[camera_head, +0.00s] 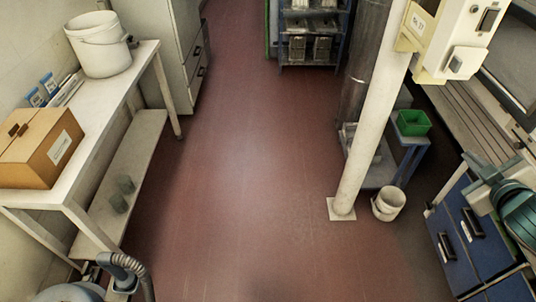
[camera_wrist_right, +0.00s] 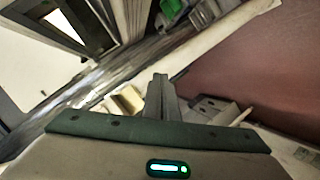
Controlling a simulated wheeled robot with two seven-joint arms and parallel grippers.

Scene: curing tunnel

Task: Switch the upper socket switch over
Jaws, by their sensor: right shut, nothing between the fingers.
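A cream socket box (camera_head: 462,35) is fixed to the white post at the upper right of the head view. A dark square part (camera_head: 488,19) is on its upper face and a grey switch-like part (camera_head: 455,65) is lower down. I cannot tell which way either is set. My right gripper (camera_head: 473,163) is at the right edge of the head view, below and apart from the box. In the right wrist view its fingers (camera_wrist_right: 161,84) are together and hold nothing.
The white post (camera_head: 370,125) stands on the red floor, with a white bucket (camera_head: 388,204) at its foot. Blue drawers (camera_head: 468,240) stand below my right arm. A bench (camera_head: 140,75) with a cardboard box (camera_head: 38,147) is at left. The middle floor is clear.

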